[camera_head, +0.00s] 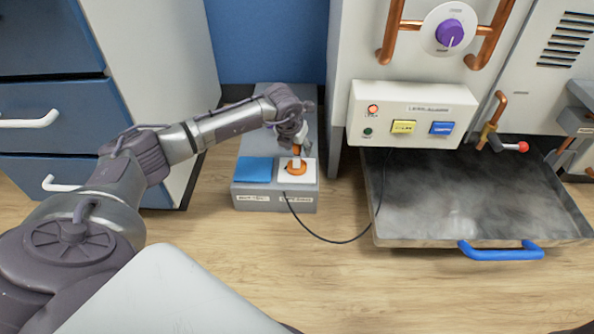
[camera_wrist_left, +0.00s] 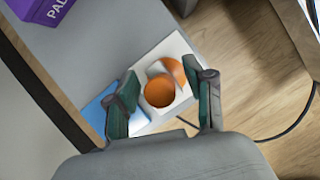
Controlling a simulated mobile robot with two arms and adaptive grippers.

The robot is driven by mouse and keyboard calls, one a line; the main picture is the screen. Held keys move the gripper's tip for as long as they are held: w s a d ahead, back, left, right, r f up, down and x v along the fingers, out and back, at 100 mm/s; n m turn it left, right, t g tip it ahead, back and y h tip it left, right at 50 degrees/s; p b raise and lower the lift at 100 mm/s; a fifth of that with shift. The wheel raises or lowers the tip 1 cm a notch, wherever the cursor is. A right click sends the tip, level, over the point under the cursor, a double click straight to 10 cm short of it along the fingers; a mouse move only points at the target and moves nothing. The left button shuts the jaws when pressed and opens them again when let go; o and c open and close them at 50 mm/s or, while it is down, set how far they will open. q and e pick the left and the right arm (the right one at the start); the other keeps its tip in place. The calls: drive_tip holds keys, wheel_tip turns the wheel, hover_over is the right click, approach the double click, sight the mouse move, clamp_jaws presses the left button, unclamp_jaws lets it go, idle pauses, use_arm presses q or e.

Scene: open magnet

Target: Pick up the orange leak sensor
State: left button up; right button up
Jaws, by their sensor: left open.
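The orange leak sensor (camera_head: 295,167) sits on a white square pad on top of a low grey box, with a black cable running from it. In the left wrist view the orange sensor (camera_wrist_left: 160,91) lies between the two fingers, with a white part across it. My left gripper (camera_head: 297,148) is right above the sensor, pointing down. Its green-padded fingers (camera_wrist_left: 163,100) are spread apart on either side of the sensor; whether they touch it I cannot tell. My right gripper does not show.
A blue pad (camera_head: 254,169) lies left of the sensor on the grey box (camera_head: 272,200). An alarm panel (camera_head: 413,112) with buttons hangs at right, above a wet metal tray (camera_head: 465,195) with a blue handle. Blue drawers (camera_head: 50,120) stand at left. A purple box (camera_wrist_left: 42,9) stands behind.

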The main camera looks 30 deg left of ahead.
use_arm(q)
drive_tip(key=shift+x, duration=0.8)
drive_tip(key=shift+r, duration=0.1)
drive_tip(key=shift+c, duration=0.3)
clamp_jaws()
